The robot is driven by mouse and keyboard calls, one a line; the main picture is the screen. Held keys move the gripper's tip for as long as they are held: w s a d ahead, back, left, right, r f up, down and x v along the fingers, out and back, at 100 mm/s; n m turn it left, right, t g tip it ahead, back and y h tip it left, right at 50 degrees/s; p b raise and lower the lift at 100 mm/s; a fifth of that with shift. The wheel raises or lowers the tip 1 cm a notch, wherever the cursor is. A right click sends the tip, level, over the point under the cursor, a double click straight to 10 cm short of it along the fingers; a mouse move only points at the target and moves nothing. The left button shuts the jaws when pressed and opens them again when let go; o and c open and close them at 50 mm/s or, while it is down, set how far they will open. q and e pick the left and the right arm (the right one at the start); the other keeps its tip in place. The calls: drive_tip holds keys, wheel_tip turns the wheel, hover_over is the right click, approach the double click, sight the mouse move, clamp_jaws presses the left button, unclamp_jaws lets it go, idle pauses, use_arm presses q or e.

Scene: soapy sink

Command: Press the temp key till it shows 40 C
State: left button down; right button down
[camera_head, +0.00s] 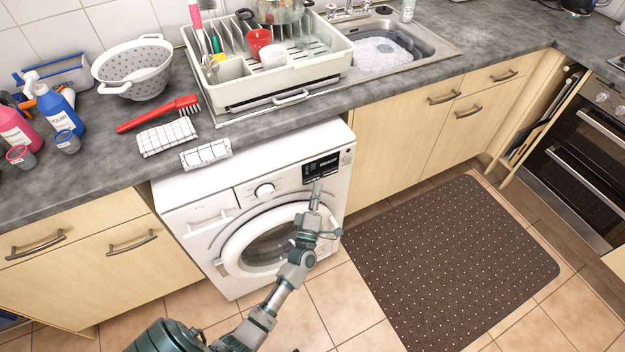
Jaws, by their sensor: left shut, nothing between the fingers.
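A white washing machine (188,187) stands under the grey counter. The display shows small light marks, too small to read. My left gripper (317,184) is shut and empty, its fingertips at the lower edge of the panel. I cannot tell whether they touch it. The fingertips cover part of the panel's lower edge, and I cannot make out the temp key. My right gripper is not in view.
The round door (232,262) of the machine is behind my left forearm. A dark dotted mat (450,260) lies on the tiled floor to the right. A checked cloth (206,153) hangs at the counter edge above the machine.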

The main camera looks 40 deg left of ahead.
use_arm(q)
drive_tip(key=shift+w+a+r, duration=0.1)
drive_tip(key=shift+a+r, duration=0.05)
drive_tip(key=shift+a, duration=0.05)
idle(0.3)
drive_tip(key=shift+w+a, duration=0.2)
drive_tip(key=shift+a, duration=0.25)
idle(0.7)
drive_tip(key=shift+d, duration=0.15)
drive_tip(key=shift+s+d, duration=0.25)
drive_tip(key=shift+d, duration=0.1)
drive_tip(key=shift+s+d+p, duration=0.1)
drive_tip(key=shift+d+p, duration=0.15)
drive_tip(key=shift+p, duration=0.05)
drive_tip(key=shift+d, duration=0.1)
